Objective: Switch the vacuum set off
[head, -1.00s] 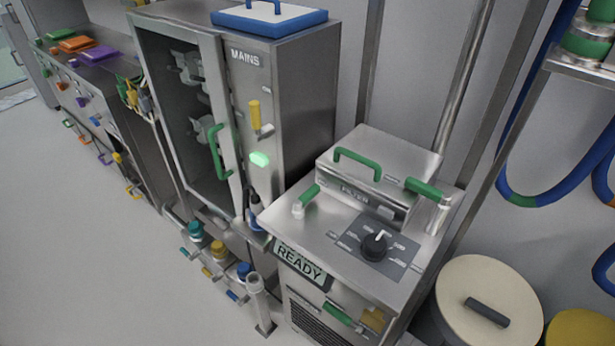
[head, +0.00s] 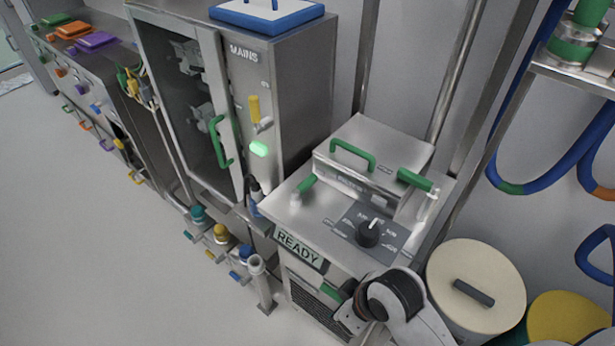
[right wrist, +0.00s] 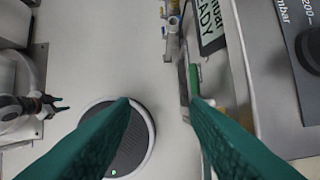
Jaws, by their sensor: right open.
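The vacuum set (head: 290,205) is a steel cabinet with a lit READY display (head: 300,250) on its front edge. A black dial knob (head: 368,234) with a white pointer sits on a grey panel on top. The knob is partly visible at the right edge of the right wrist view (right wrist: 311,48). My right gripper (right wrist: 160,108), with teal fingers, is open and empty, in front of the cabinet and apart from the knob. In the head view my right arm hides part of the cabinet front. A small dark jaw-like end, apparently my left gripper (right wrist: 50,105), shows in the wrist view.
A filter box (head: 375,165) with a green handle stands behind the knob. A mains cabinet (head: 240,100) with a yellow lever stands left. A cream-lidded drum (head: 490,270) stands right of the set. The floor (head: 80,240) on the left is clear.

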